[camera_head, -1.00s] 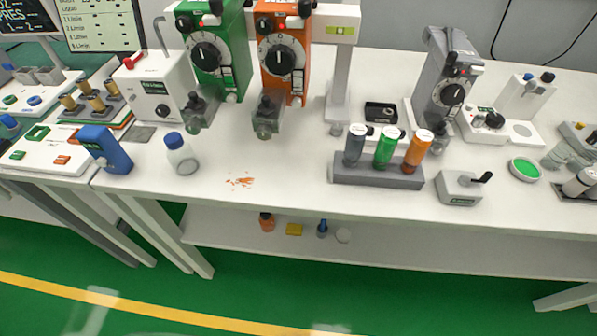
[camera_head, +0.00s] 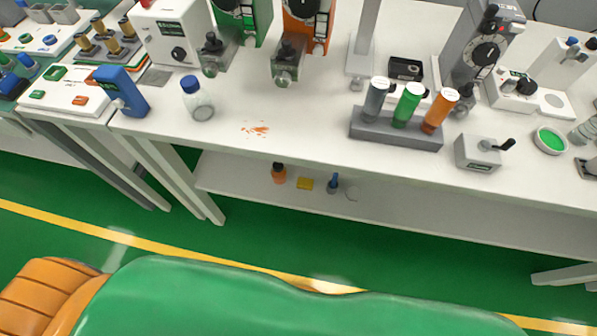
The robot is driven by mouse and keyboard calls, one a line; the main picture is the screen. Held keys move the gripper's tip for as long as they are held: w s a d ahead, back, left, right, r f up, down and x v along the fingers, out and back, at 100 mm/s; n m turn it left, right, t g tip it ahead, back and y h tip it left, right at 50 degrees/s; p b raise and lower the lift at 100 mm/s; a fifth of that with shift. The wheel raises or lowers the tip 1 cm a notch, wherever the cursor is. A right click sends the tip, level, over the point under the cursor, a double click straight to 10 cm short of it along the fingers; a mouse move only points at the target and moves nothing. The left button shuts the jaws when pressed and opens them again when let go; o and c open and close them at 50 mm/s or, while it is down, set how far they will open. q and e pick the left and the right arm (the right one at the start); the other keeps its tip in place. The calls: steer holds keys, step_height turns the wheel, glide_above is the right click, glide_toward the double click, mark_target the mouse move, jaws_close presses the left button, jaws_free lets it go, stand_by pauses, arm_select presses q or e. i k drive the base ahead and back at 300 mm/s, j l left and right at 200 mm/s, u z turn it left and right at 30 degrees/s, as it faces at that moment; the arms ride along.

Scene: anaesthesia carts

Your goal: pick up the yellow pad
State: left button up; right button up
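The yellow pad (camera_head: 305,184) is a small flat yellow block on the lower shelf (camera_head: 420,219) of the white table. An orange bottle (camera_head: 279,173) stands just left of it, and a small blue-topped item (camera_head: 333,183) stands just right of it. Neither of my grippers shows in the head view.
Above the shelf, the tabletop (camera_head: 300,150) holds a blue-capped bottle (camera_head: 197,98), an orange smear (camera_head: 255,130) and a grey rack (camera_head: 395,131) with three coloured bottles. A green-covered surface (camera_head: 290,300) with an orange padded part (camera_head: 45,290) fills the bottom. Green floor lies between.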

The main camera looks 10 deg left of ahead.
mark_target(303, 183)
steer(key=i+j+z, duration=0.15)
steer(key=j+z, duration=0.25)
steer(key=i+j+z, duration=0.1)
steer(key=j+z, duration=0.7)
steer(key=i+l, duration=0.05)
steer(key=l, duration=0.05)
